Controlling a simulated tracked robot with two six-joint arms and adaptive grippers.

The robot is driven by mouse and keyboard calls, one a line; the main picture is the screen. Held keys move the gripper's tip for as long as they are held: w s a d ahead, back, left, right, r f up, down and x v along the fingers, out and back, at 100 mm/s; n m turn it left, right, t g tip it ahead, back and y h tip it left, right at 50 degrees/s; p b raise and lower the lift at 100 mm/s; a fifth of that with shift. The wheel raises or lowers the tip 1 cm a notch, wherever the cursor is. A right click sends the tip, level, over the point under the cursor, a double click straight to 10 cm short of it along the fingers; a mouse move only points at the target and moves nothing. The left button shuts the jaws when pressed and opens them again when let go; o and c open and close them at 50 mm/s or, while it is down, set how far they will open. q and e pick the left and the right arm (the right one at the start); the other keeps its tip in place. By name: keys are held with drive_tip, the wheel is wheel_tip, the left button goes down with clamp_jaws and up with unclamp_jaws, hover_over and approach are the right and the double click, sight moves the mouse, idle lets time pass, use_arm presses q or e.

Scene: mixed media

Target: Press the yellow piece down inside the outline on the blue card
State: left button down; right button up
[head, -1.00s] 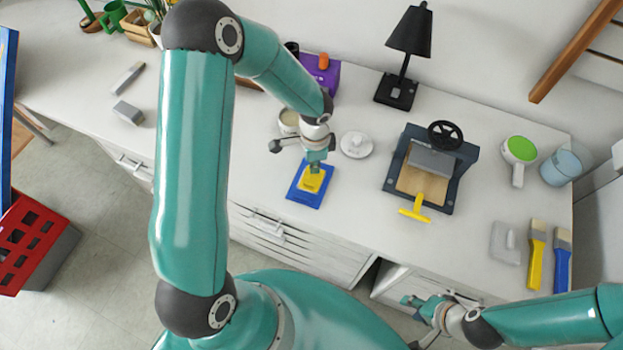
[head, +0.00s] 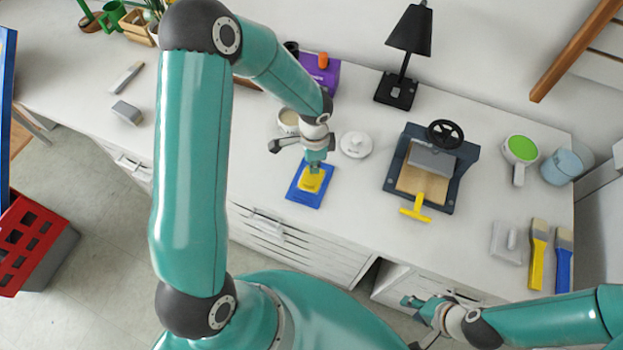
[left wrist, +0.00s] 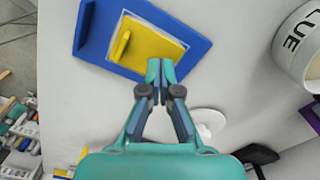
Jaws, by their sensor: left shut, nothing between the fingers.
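The blue card (head: 298,195) lies flat on the white worktop; it also shows in the left wrist view (left wrist: 95,40). The flat yellow piece (head: 311,184) lies on it, with a raised yellow bar near one edge. In the head view my right gripper (head: 412,303) is low by the worktop's front edge, away from the card.
A cream tub (left wrist: 300,45) with dark letters stands right of the card in the wrist view. A white round lid (head: 356,145) lies nearby. A dark press (head: 432,170) with a yellow handle stands farther right.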

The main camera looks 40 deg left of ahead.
use_arm(q)
drive_tip(key=shift+f+b, duration=0.65)
drive_tip(key=shift+f, duration=0.05)
drive_tip(key=shift+s+f+b, duration=0.1)
drive_tip(key=shift+b, duration=0.45)
idle(2.7)
idle(0.5)
wheel_tip(320, 180, up, 7)
drive_tip(key=p, duration=0.5)
idle(0.4)
wheel_tip(320, 180, up, 12)
idle(0.5)
